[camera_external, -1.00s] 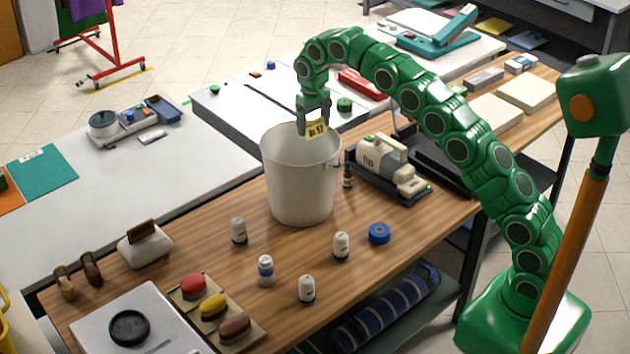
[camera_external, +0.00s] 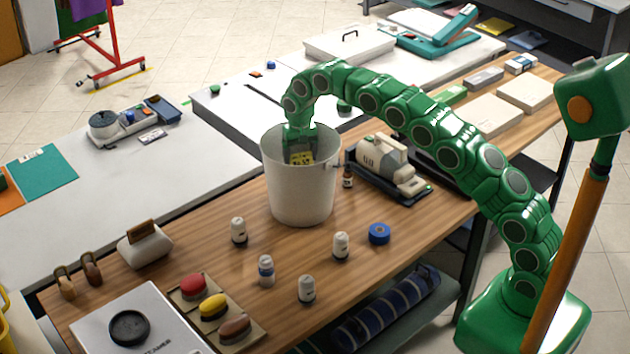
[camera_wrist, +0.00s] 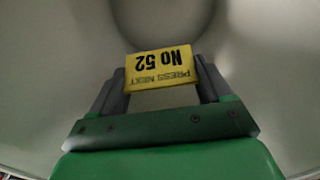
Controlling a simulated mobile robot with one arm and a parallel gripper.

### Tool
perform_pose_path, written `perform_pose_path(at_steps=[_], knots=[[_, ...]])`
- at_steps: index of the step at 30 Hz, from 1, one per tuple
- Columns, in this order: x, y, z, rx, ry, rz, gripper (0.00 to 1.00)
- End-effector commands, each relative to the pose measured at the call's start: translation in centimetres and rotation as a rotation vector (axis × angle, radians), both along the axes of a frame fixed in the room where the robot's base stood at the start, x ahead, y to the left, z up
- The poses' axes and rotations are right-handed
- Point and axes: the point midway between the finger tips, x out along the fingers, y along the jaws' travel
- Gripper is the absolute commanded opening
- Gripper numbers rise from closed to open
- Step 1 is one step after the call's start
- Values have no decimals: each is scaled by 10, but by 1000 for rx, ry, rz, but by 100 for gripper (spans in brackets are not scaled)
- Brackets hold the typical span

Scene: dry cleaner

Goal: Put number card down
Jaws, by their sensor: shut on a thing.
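The number card (camera_wrist: 162,68) is yellow with dark print reading "No 52" and "PRESS NEXT", upside down in the wrist view. My gripper (camera_wrist: 160,88) is shut on it, a grey finger at each side. In the external view the card (camera_external: 301,157) shows just inside the mouth of a white bucket (camera_external: 300,195), with my gripper (camera_external: 300,150) reaching down into the bucket. The bucket stands on the wooden table. Its pale inner wall surrounds the card in the wrist view. The bucket's bottom is hidden in the external view.
A cream machine (camera_external: 385,162) and a small dark bottle (camera_external: 347,177) stand right of the bucket. Brushes (camera_external: 213,306) sit front left.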

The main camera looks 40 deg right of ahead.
Motion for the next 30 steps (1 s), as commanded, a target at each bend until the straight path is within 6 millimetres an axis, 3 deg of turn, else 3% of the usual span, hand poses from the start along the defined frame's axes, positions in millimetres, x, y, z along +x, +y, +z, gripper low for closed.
perform_pose_path(at_steps=[9,30], knots=[[-1,0,-64,-1,6,1,51],[0,0,-120,0,0,1,51]])
